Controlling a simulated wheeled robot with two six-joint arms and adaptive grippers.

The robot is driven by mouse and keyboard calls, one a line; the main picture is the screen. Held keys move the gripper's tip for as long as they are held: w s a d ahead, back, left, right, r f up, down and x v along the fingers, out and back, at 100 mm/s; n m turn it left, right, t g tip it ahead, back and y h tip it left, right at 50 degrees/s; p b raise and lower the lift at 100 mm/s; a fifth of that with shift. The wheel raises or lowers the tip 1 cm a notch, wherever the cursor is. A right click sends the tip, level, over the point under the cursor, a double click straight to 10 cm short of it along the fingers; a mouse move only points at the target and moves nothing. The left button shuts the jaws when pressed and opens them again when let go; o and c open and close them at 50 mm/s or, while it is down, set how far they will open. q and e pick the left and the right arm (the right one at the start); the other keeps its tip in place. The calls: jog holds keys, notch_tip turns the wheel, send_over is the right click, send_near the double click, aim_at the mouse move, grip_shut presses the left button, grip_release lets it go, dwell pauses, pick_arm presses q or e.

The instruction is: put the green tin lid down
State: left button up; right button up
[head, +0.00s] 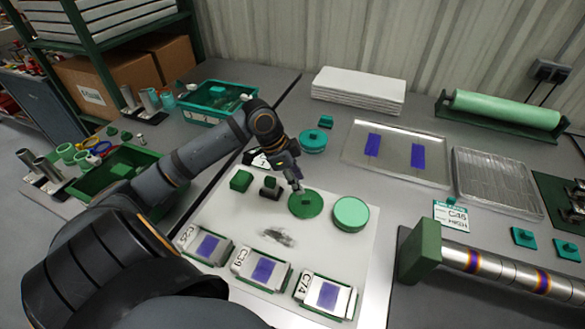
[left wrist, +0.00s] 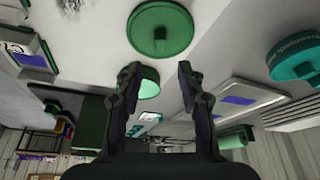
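The green tin lid (head: 306,204), a dark green disc with a small square knob, lies on the white mat (head: 345,255) in the head view. It also shows in the left wrist view (left wrist: 160,28), knob towards me. Beside it stands a round tin with a pale green top (head: 351,212). My left gripper (head: 297,187) is just above the lid's far edge. In the left wrist view its fingers (left wrist: 159,72) are apart with nothing between them, and the knob appears beyond the fingertips. My right gripper is not in view.
Labelled holders with blue-marked cards (head: 265,269) line the mat's front. Green blocks (head: 241,180) are left of the lid, a teal tin (head: 313,141) behind. A metal tray (head: 396,151) and a banded roller (head: 500,270) lie to the right. A dark smudge (head: 268,237) marks the mat.

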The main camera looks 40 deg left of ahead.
pick_arm(q)
jog(key=shift+p+v, duration=0.5)
jog(key=shift+v, duration=1.7)
